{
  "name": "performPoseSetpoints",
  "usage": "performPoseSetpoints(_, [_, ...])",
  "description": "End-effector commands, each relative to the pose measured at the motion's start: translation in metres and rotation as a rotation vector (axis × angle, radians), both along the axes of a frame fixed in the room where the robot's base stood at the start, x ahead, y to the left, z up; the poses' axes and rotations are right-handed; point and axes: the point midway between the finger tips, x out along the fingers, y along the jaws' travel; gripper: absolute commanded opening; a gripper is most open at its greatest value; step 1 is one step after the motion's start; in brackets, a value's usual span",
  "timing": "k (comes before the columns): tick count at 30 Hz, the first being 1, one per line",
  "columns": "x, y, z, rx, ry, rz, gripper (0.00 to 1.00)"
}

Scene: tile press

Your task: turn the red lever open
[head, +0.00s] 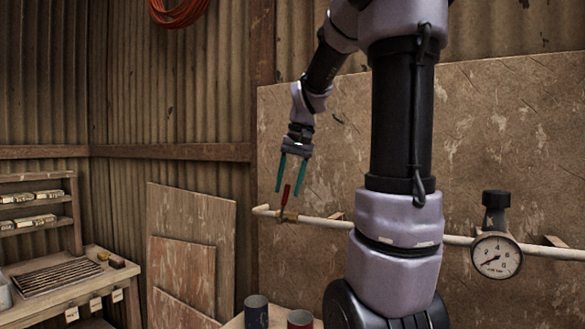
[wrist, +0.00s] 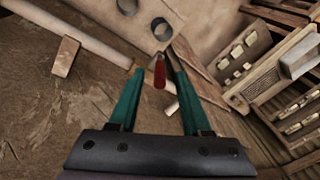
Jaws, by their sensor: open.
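The red lever (head: 286,194) stands up, slightly tilted, from a brass valve (head: 286,216) near the left end of the white pipe (head: 330,223). My gripper (head: 290,188) is open above the valve, its two green fingers pointing down, with the lever's upper part showing between the fingertips. In the wrist view the red lever (wrist: 160,72) also shows between the tips of the open green fingers (wrist: 155,80). I cannot tell whether either finger touches it. The valve body is mostly hidden in the wrist view.
The pipe runs right along a wooden board (head: 490,120), behind my arm, to a round gauge (head: 496,256). Two cans, one dark (head: 256,311) and one red (head: 299,319), stand below the valve. A workbench (head: 60,290) with a tray stands at left. Boards (head: 195,225) lean on the wall.

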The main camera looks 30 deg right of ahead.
Motion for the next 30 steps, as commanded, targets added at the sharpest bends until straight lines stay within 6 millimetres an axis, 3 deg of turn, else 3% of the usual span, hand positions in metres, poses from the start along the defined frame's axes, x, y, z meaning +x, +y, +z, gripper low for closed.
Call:
performPoseSetpoints(3, [-0.005,-0.004,0.026,-0.001,-0.005,-0.002,0.48])
performPoseSetpoints(10, [-0.014,-0.010,0.063,-0.001,-0.002,0.000,0.48])
performPoseSetpoints(15, [-0.017,-0.012,0.075,0.000,-0.001,-0.001,0.48])
performPoseSetpoints(23, [-0.017,-0.012,0.076,0.000,0.000,-0.001,0.48])
performPoseSetpoints(27, [-0.011,-0.010,0.079,-0.018,0.011,0.052,0.00])
performPoseSetpoints(30, [0.007,-0.004,0.087,-0.069,0.042,0.214,0.00])
